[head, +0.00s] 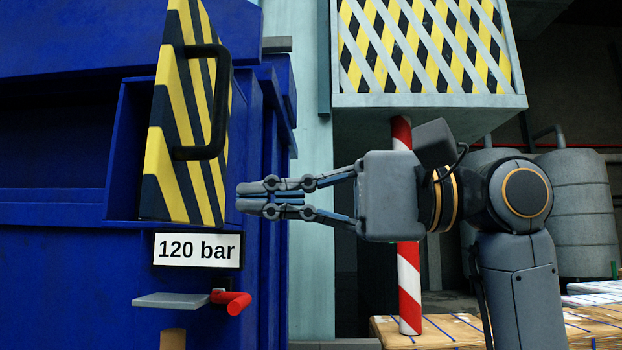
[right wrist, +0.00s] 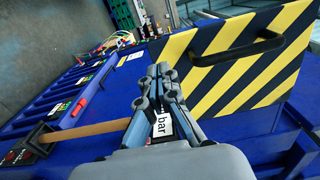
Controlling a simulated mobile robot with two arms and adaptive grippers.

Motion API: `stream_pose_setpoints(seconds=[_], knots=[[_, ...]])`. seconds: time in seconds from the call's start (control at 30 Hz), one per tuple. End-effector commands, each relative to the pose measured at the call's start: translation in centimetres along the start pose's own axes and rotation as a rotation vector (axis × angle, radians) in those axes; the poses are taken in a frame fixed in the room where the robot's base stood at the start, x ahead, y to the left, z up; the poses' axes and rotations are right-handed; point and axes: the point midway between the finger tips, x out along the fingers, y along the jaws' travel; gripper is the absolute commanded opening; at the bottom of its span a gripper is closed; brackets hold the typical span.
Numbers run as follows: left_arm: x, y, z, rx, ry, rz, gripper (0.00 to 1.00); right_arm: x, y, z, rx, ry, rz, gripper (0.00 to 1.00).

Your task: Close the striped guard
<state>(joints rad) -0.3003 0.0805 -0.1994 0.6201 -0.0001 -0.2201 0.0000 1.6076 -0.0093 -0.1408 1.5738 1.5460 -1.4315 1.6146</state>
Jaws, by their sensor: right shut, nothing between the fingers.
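The striped guard (head: 180,150) is a yellow and black panel with a black handle (head: 222,100), on the front of the blue machine. It stands swung out, seen at a steep angle, with a dark blue opening to its left. In the right wrist view the guard (right wrist: 235,70) fills the upper right, its handle (right wrist: 238,50) near the top. My right gripper (head: 240,197) is shut and empty. It points left, beside the guard's lower right edge and below the handle. I cannot tell if it touches the panel. My left gripper is not in view.
Below the guard are a "120 bar" sign (head: 197,250), a grey ledge (head: 170,300) and a red lever (head: 232,300). A red-and-white post (head: 409,285) stands behind my right arm. A striped mesh cage (head: 425,50) hangs above it. Pallets of boxes (head: 450,333) lie at lower right.

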Motion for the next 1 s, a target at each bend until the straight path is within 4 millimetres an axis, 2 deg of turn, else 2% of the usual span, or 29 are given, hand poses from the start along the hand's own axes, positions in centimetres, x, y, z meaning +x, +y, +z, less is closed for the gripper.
stream_pose_setpoints(seconds=[0.03, 0.2, 0.4, 0.57, 1.0], knots=[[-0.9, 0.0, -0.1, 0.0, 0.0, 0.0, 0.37, 1.2, -0.4, 0.1, 0.0, -0.004, 0.002, 0.0], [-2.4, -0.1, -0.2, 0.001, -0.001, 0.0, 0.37, 4.5, -0.4, 0.0, 0.001, -0.003, 0.0, 0.0], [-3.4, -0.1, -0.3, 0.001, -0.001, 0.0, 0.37, 6.8, -0.2, 0.0, 0.001, 0.0, 0.0, 0.0], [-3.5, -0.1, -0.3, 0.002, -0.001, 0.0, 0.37, 7.4, -0.1, 0.0, -0.001, 0.0, -0.001, 0.0], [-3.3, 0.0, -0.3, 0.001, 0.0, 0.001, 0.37, 7.3, 0.1, 0.1, -0.002, 0.01, -0.001, 0.0]])
